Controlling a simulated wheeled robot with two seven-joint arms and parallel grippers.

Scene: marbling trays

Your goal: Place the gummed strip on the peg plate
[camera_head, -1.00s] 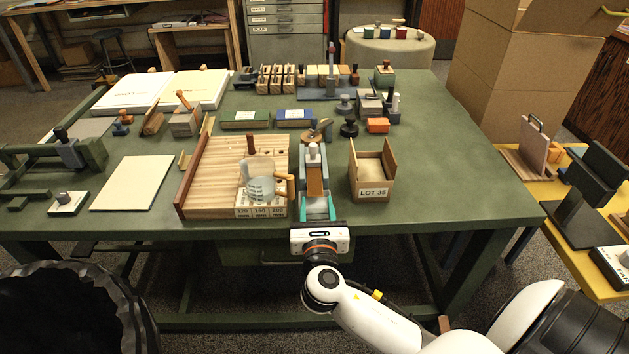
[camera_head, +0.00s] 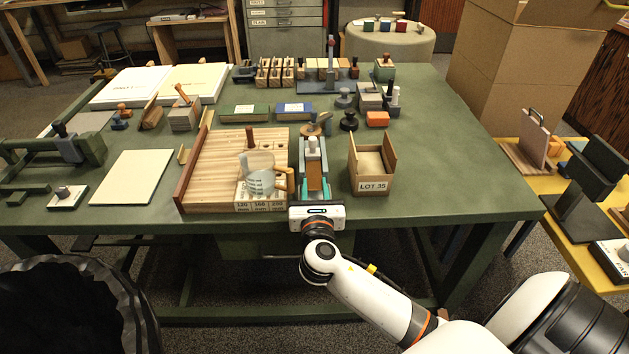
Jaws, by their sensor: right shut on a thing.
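A brown gummed strip (camera_head: 314,172) lies along a grey dispenser-like holder (camera_head: 312,145) near the table's front edge. My right gripper (camera_head: 315,190) reaches in from the front, with its teal fingers on either side of the strip's near end. It is shut on the strip; the exact contact is hard to see. The likely peg plate is the wooden board (camera_head: 217,150) just left, with a brown peg, a few dark holes and number labels along its front. My left gripper is not in view.
A clear measuring cup (camera_head: 260,181) with a wooden handle stands on the board, close to the holder. A "LOT 35" box (camera_head: 373,184) stands right of my gripper. Blocks and stamps crowd the table's back. The green table's (camera_head: 450,170) right side is clear.

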